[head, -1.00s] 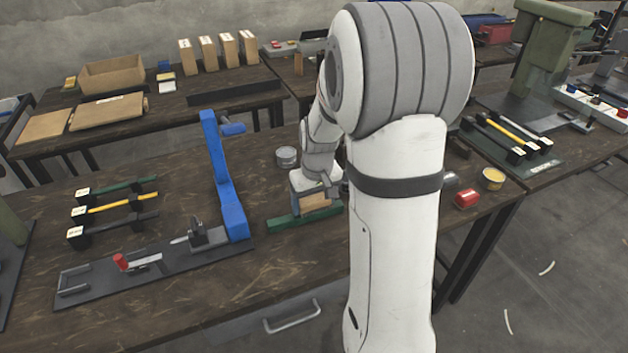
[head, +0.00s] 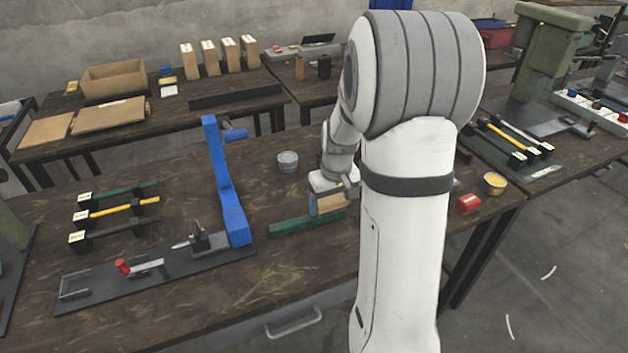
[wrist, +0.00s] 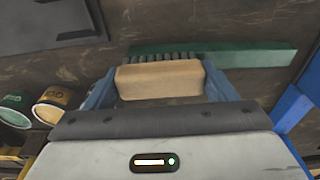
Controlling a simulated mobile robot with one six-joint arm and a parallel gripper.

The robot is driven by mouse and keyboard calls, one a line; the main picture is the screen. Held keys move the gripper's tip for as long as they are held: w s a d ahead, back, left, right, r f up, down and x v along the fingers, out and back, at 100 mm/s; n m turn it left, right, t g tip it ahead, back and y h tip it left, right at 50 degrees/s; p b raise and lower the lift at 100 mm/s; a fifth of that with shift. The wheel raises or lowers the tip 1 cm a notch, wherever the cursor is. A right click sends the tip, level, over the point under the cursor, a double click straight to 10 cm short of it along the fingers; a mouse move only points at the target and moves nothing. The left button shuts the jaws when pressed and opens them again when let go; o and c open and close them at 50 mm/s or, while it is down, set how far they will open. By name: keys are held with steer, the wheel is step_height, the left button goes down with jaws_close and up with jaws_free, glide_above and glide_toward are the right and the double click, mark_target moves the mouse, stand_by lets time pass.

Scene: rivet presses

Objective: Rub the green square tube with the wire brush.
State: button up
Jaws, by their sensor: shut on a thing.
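My gripper (wrist: 160,88) is shut on the wire brush (wrist: 158,78), a pale wooden block with a row of dark bristles along its far side. The brush also shows in the head view (head: 330,204), below my gripper. The green square tube (head: 295,226) lies flat on the bench, and the brush is over its right part. In the wrist view the tube (wrist: 262,55) runs across behind the bristles and is partly hidden by them. The bristles are at the tube, but I cannot tell whether they touch it.
A grey can (head: 288,162) stands behind. A red can (head: 469,203) and a yellow-topped tin (head: 494,184) stand to the right. A rack of coloured bars (head: 115,211) is at far left.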

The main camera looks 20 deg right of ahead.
steer(key=a, duration=0.4)
steer(key=shift+a, duration=0.15)
steer(key=shift+a+r+p, duration=0.15)
steer(key=shift+r+p, duration=0.2)
step_height(320, 180, up, 2)
steer(key=shift+w+r+p, duration=0.1)
steer(key=shift+p, duration=0.2)
steer(key=shift+r+p, duration=0.55)
steer(key=shift+r, duration=0.05)
step_height(320, 180, up, 4)
steer(key=p, duration=0.2)
steer(key=shift+p, duration=0.4)
